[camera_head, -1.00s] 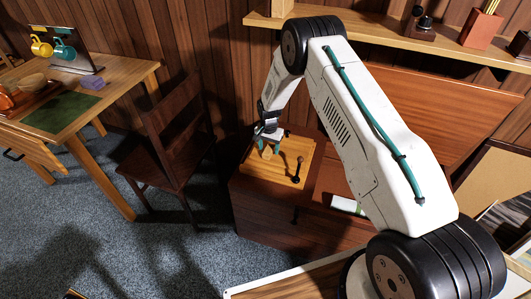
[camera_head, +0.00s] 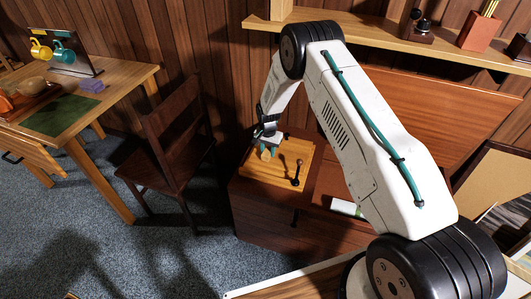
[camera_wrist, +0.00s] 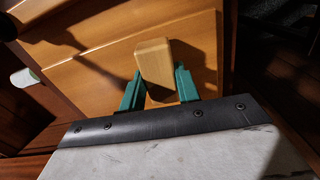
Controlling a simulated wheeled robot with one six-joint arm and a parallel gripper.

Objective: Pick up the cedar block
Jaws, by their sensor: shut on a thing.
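The cedar block (camera_head: 265,154) is a small pale wooden block at the left part of a wooden board in the head view. In the wrist view the block (camera_wrist: 154,62) stands out between two green fingers, its far end reaching past their tips. My gripper (camera_head: 268,150) points down over the board and is shut on the block; its fingers show on both sides of it in the wrist view (camera_wrist: 157,80). The block looks at or close above the board; I cannot tell whether it touches.
The wooden board (camera_head: 282,174) lies on a dark cabinet (camera_head: 262,208). A black-stemmed lever with a ball top (camera_head: 298,172) stands on it, right of my gripper. A white and green object (camera_head: 346,207) lies further right. A dark chair (camera_head: 172,135) stands left; a shelf (camera_head: 370,30) runs behind.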

